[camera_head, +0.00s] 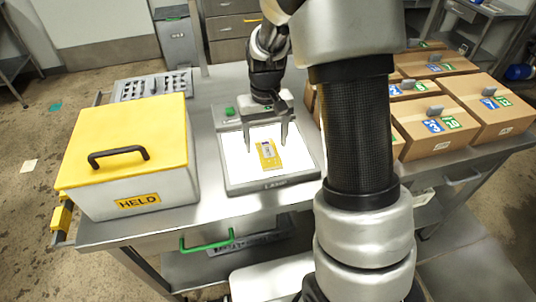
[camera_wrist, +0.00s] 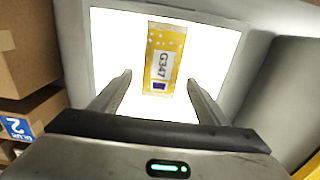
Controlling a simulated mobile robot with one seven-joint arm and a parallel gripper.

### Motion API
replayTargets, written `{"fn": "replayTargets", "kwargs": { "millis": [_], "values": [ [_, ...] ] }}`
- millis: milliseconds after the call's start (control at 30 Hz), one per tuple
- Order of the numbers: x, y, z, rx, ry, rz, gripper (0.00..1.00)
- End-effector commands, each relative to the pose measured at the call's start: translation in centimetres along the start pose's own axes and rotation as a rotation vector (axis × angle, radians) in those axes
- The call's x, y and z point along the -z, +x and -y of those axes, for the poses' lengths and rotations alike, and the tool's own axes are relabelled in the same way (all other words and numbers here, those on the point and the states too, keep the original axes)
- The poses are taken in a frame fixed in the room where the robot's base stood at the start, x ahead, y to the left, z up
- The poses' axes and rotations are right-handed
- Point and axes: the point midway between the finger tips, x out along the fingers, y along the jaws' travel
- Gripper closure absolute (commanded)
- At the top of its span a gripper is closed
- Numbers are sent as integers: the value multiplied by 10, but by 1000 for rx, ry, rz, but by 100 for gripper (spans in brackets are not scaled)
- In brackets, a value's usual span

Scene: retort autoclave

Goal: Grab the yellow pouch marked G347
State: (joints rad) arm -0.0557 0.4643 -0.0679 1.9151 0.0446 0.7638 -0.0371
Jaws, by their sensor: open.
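The yellow pouch (camera_head: 268,154) lies flat on a bright white lit panel (camera_head: 240,165) in a grey frame on the steel table. In the wrist view the pouch (camera_wrist: 163,50) shows a white label reading G347, a row of pale dots and a dark purple square. My gripper (camera_head: 257,150) is open and points down over the panel. In the wrist view its two fingers (camera_wrist: 160,85) stand apart, one on each side of the pouch's near end, and nothing is between them in their grip. I cannot tell the exact height above the pouch.
A white box with a yellow lid (camera_head: 125,140), marked HELD, stands left of the panel. Several cardboard boxes (camera_head: 430,120) with blue and green labels stand to the right. A grey tray with holes (camera_head: 152,86) lies behind the yellow-lidded box.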

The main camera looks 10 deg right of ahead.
Motion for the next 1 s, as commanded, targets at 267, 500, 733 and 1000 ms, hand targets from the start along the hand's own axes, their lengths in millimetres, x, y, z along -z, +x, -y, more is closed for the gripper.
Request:
{"fn": "replayTargets", "kwargs": {
  "millis": [267, 500, 733, 1000],
  "values": [
    [0, 4, 0, 0, 0, -1, 31],
    [0, 4, 0, 0, 0, -1, 72],
    [0, 3, 0, 0, 0, -1, 81],
    [2, -32, 0, 0, 0, -7, 81]
  ]
}}
